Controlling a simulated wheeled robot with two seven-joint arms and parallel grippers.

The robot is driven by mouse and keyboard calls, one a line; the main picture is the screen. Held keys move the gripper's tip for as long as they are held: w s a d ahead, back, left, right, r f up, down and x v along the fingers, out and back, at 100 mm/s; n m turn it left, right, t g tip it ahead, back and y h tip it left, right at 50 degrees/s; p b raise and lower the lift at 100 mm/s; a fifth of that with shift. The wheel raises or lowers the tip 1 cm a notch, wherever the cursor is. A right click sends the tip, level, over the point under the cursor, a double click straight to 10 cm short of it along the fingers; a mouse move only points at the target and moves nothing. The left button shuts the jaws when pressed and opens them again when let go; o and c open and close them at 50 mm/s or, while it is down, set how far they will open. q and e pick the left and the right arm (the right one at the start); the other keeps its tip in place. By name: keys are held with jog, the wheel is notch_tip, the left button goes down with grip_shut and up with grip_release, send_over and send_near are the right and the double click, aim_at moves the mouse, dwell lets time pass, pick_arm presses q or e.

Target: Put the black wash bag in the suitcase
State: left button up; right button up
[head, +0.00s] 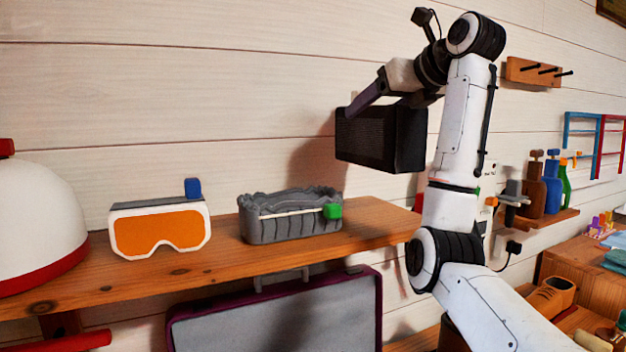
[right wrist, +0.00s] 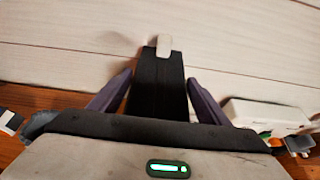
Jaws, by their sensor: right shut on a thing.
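The black wash bag (head: 380,138) is a dark, ribbed box shape held in the air above the wooden shelf, in front of the plank wall. My right gripper (head: 388,103) is shut on its top from above. In the right wrist view the black bag (right wrist: 157,88) shows between my two purple fingers (right wrist: 158,95), with a pale tab at its far end. The suitcase (head: 280,315), with a grey face, dark purple rim and handle, shows below the shelf; its lower part is cut off by the picture edge. My left gripper is not in view.
On the shelf (head: 180,268) stand orange-fronted goggles (head: 160,230), a grey basket-like holder (head: 288,218) with a green-ended stick, and a white-and-red dome (head: 35,225). Bottles (head: 535,185) stand on a small shelf at right.

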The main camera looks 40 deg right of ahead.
aim_at(376, 158)
notch_tip(376, 158, down, 10)
jog(key=shift+r+b, duration=0.15)
jog(key=shift+b, duration=0.9)
jog(key=o, duration=1.8)
jog(key=shift+c, duration=0.2)
